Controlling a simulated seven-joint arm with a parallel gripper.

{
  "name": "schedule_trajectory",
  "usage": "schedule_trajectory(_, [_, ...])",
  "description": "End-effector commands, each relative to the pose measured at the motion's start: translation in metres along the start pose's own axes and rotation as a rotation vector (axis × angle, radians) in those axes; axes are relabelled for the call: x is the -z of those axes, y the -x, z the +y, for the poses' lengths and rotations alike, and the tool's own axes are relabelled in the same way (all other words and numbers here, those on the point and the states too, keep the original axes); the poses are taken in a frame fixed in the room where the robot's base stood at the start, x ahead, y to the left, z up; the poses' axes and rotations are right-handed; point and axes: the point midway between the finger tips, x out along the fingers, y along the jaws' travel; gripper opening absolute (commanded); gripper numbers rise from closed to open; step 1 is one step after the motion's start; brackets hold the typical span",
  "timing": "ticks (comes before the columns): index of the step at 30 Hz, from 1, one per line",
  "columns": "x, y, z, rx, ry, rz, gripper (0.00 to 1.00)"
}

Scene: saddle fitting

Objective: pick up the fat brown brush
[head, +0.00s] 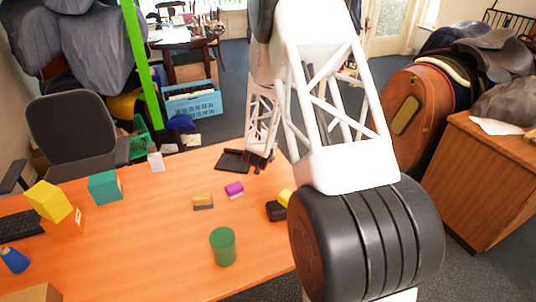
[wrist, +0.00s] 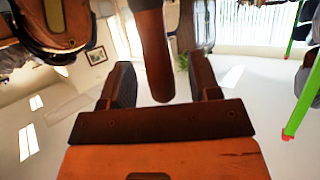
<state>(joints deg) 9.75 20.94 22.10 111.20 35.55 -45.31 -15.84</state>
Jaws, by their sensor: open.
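The fat brown brush appears to be the small tan block with a dark underside (head: 203,201), lying on the orange table, left of the middle. I cannot make out its bristles clearly. My gripper (head: 259,160) is at the end of the white lattice arm, behind and to the right of the brush and apart from it. In the wrist view my gripper (wrist: 160,78) shows two dark fingers spread wide. A brown rounded bar (wrist: 155,55) shows between them; I cannot tell what it is. I do not recognise the brush in the wrist view.
A green cylinder (head: 223,246) stands in front. A teal box (head: 105,187) and yellow cube (head: 48,200) are left.

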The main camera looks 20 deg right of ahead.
Motion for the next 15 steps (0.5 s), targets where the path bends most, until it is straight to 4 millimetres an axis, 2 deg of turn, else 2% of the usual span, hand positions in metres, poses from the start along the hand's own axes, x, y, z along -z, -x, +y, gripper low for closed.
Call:
schedule_trajectory(5, [-0.0009,-0.0076,0.0001,0.000,0.000,-0.001,0.56])
schedule_trajectory(15, [-0.0006,-0.0081,0.0000,0.000,0.000,-0.001,0.56])
